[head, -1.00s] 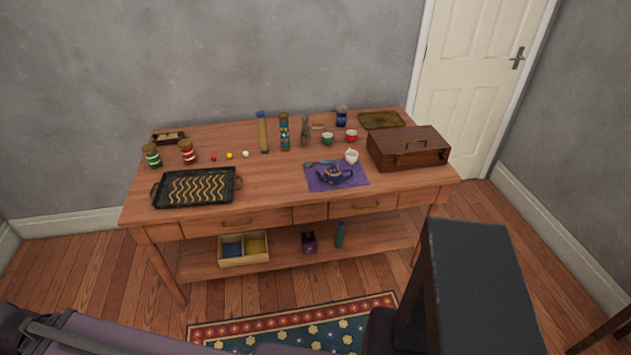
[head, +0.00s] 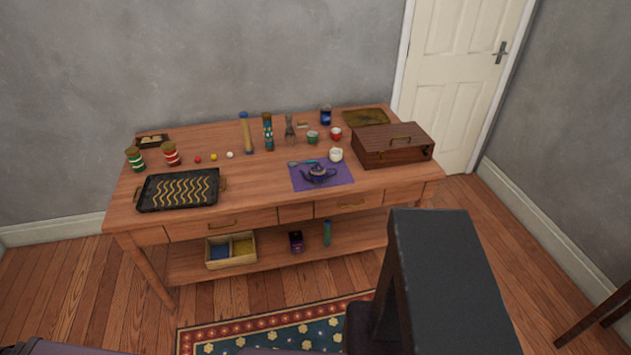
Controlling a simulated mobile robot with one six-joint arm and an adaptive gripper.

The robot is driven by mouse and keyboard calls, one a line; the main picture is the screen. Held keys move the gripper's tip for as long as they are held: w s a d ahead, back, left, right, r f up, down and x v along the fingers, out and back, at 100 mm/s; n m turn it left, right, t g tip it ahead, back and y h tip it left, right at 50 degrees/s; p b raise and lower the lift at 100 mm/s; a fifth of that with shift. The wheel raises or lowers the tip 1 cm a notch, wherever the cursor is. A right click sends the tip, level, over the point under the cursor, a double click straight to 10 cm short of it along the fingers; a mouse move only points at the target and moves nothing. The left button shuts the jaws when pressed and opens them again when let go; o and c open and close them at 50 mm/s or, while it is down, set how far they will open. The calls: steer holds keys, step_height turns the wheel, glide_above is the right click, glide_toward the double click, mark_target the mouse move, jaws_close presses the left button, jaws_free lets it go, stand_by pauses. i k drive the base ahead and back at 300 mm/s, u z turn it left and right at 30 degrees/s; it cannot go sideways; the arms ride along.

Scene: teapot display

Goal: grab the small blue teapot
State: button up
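A small dark blue teapot (head: 318,174) with lighter markings sits upright on a purple cloth (head: 336,184) at the front right part of the wooden table (head: 254,187). A white cup (head: 336,154) stands just behind it, and a thin blue item (head: 302,163) lies behind it to the left. My gripper's fingers do not show in the head view. A large dark block, which seems to be part of my own body, fills the lower right, well in front of the table.
A black tray (head: 179,190) lies at the table's left. A wooden box (head: 392,145) stands right of the cloth. Green and red cups (head: 336,134), jars and tall tubes (head: 268,131) stand behind. The lower shelf holds a divided box (head: 231,251). A patterned rug (head: 285,326) covers the floor.

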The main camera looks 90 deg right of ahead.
mark_target(317, 174)
steer(key=u, duration=0.05)
steer(key=k, duration=2.35)
steer(key=z, duration=1.4)
steer(key=i, duration=0.65)
steer(key=u, duration=0.1)
